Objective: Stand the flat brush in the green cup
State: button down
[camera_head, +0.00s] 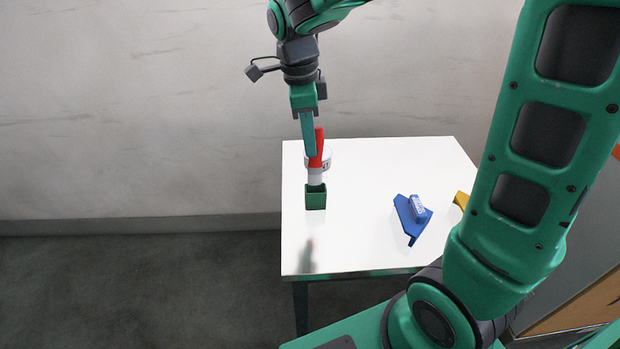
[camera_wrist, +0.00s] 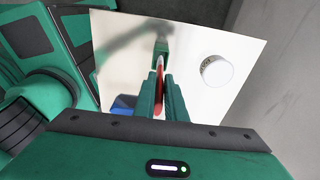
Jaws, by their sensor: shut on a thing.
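My gripper (camera_head: 309,140) points down over the white table, shut on the flat brush (camera_head: 315,177). The brush has a red upper part and a white lower part, and is close to upright. The green cup (camera_head: 316,201) is a small square one on the table directly under the brush. The brush's lower end meets the cup's mouth in the head view; I cannot tell how far inside it is. In the wrist view the red brush (camera_wrist: 159,74) shows edge-on between the fingers (camera_wrist: 162,90), with the green cup (camera_wrist: 162,46) just beyond its end.
A white round container (camera_wrist: 216,70) with dark marking stands near the cup, partly behind the brush in the head view. A blue piece (camera_head: 408,224) with a small pale block (camera_head: 418,206) lies right on the table (camera_head: 360,245). A yellow thing (camera_head: 461,199) is partly hidden by my arm.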

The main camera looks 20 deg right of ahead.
send_over(314, 183)
jog(key=w, duration=0.1)
jog(key=f, duration=0.4)
jog(key=shift+a+f, duration=0.1)
jog(key=shift+a, duration=0.1)
jog(key=shift+f, duration=1.75)
jog(key=c, duration=1.8)
grip_release()
notch_tip(314, 183, up, 12)
jog(key=a, duration=0.1)
jog(key=s+d+f+n, duration=0.1)
jog(key=s+d+n, duration=0.6)
jog(key=s+d, duration=0.5)
jog(key=s+d+f+n, duration=0.1)
jog(key=s+d+n, duration=0.1)
jog(key=s, duration=0.2)
jog(key=s+d+f+n+y, duration=0.1)
jog(key=s+d+f+n, duration=0.1)
jog(key=s+d+n, duration=0.1)
jog(key=s+d+f+n, duration=0.2)
jog(key=s+n, duration=0.1)
jog(key=s, duration=0.1)
jog(key=shift+s+d, duration=0.3)
jog(key=shift+s, duration=0.05)
